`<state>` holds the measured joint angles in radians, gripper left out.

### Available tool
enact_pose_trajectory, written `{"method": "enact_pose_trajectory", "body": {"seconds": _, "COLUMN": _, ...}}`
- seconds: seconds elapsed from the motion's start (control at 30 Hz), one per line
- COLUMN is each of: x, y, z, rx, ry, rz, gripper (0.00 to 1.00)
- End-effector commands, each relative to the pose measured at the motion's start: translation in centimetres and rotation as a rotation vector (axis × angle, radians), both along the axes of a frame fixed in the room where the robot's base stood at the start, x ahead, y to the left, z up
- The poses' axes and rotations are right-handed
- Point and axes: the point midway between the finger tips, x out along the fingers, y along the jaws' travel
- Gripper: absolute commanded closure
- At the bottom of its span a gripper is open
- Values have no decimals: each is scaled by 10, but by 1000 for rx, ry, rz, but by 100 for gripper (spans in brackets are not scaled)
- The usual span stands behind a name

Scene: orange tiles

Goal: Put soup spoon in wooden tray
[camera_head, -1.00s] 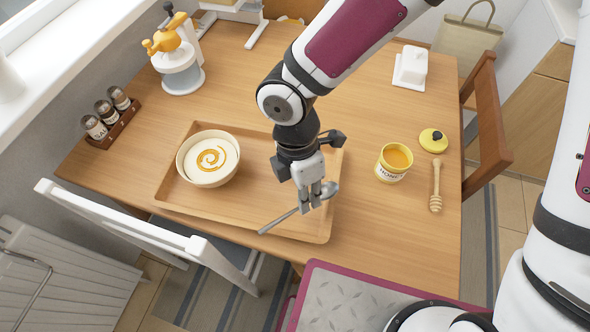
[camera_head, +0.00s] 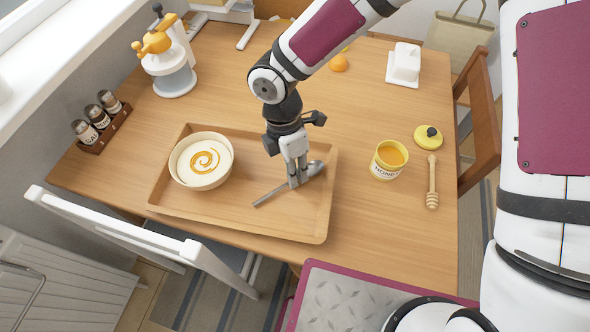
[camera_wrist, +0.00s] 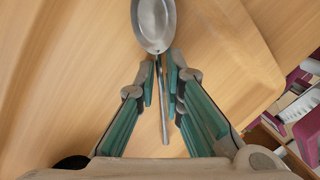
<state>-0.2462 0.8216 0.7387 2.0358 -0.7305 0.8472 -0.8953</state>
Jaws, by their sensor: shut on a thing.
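The soup spoon (camera_head: 272,193) is grey metal, with its bowl at the upper right and its handle toward the lower left in the head view. My gripper (camera_head: 294,183) is shut on its handle, over the right part of the wooden tray (camera_head: 230,219). The spoon lies within the tray's outline; whether it touches the tray floor I cannot tell. In the wrist view the spoon's bowl (camera_wrist: 154,22) is beyond the fingertips, and the handle runs between the fingers of my gripper (camera_wrist: 161,80).
A soup bowl (camera_head: 202,161) stands in the tray's left part. Right of the tray are a honey jar (camera_head: 388,161), its yellow lid (camera_head: 428,137) and a honey dipper (camera_head: 432,183). A spice rack (camera_head: 103,126) and a white chair (camera_head: 120,228) are at the left.

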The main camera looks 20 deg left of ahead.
Motion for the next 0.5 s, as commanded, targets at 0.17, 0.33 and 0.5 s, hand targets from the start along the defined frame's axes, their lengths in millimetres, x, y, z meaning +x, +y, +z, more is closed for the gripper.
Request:
{"method": "enact_pose_trajectory", "body": {"seconds": 0.17, "x": 0, "y": 0, "z": -2, "rx": 0, "ry": 0, "rz": 0, "gripper": 100}}
{"method": "enact_pose_trajectory", "body": {"seconds": 0.33, "x": 0, "y": 0, "z": -3, "rx": 0, "ry": 0, "rz": 0, "gripper": 82}}
{"method": "enact_pose_trajectory", "body": {"seconds": 0.5, "x": 0, "y": 0, "z": -3, "rx": 0, "ry": 0, "rz": 0, "gripper": 82}}
